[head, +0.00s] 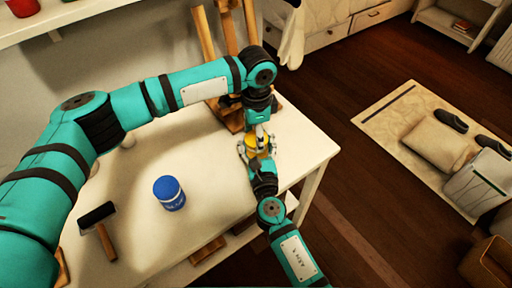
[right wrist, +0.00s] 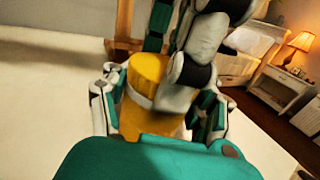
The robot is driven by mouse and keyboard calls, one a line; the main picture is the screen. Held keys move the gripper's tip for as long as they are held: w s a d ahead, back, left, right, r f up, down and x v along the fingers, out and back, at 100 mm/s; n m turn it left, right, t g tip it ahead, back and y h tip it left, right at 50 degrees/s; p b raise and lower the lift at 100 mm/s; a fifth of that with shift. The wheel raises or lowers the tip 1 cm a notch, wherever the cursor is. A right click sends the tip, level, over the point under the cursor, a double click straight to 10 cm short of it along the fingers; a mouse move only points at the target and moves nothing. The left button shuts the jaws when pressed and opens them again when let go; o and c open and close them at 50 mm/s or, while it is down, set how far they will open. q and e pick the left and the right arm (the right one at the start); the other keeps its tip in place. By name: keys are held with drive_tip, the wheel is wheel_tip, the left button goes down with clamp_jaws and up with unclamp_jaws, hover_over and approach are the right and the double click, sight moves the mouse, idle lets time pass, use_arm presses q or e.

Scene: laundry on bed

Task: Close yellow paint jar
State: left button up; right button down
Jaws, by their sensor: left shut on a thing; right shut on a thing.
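The yellow paint jar (head: 251,142) is near the table's right side in the head view, mostly hidden between my two grippers. In the right wrist view, its yellow body (right wrist: 150,122) stands between the fingers of my right gripper (right wrist: 158,118), which is shut on it. A yellow lid (right wrist: 148,70) is directly above the body, with a whitish band between them. I cannot tell whether the lid is fully seated. My left gripper (head: 262,134) comes down from above and is shut on the lid; its fingers (right wrist: 176,98) partly cover the lid and band.
A blue paint jar (head: 169,193) stands on the white table (head: 140,235). A roller with a wooden handle (head: 98,228) lies at the front left. A wooden easel (head: 228,50) stands behind my grippers. The table's right edge is close to them.

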use_arm(q)
drive_tip(key=m, duration=0.3)
drive_tip(key=o, duration=1.3)
drive_tip(key=shift+r, duration=2.25)
drive_tip(key=shift+r, duration=0.1)
drive_tip(key=shift+c, duration=0.3)
wheel_tip(320, 180, up, 3)
drive_tip(key=n, duration=0.3)
drive_tip(key=shift+r, duration=0.15)
